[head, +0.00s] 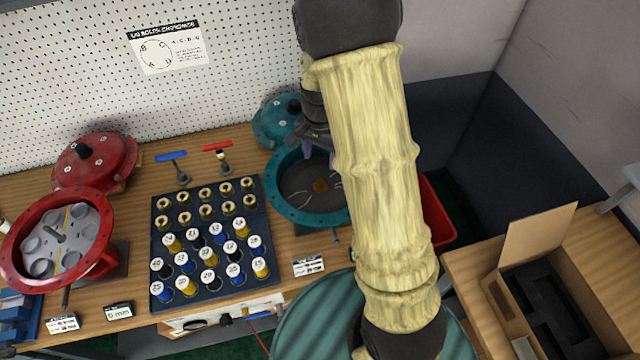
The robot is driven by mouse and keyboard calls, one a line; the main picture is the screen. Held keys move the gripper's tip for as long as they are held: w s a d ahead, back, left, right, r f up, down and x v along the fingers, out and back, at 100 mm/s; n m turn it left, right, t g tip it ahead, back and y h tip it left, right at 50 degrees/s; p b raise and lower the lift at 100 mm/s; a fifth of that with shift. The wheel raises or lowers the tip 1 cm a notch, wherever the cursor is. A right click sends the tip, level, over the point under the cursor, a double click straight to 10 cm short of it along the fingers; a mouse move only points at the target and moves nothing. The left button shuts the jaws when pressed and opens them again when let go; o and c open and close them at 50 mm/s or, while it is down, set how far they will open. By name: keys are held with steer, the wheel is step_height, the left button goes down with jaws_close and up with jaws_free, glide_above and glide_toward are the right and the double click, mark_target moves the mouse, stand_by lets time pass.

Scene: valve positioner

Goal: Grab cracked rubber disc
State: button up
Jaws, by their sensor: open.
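A dark round disc (298,182) with pale crack-like lines lies inside the open teal round housing (284,206) on the bench. A small brass-coloured spot shows at its middle. My gripper (320,156) is at the far side of this housing, over or near the disc's far edge. Its fingertips look apart with nothing visible between them. My arm hides the right part of the housing, and I cannot tell whether the fingertips touch the disc.
A teal lid (272,122) stands behind the housing. A dark tray (207,285) of brass fittings and numbered capped parts is to the left, with a red housing (14,262) beyond. A red bin (438,215) and an open cardboard box (600,308) are to the right.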

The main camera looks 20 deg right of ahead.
steer(key=p, duration=0.1)
glide_above(320, 183)
steer(key=shift+f, duration=2.7)
steer(key=shift+f+p, duration=1.25)
steer(key=shift+f, duration=1.4)
steer(key=c, duration=1.2)
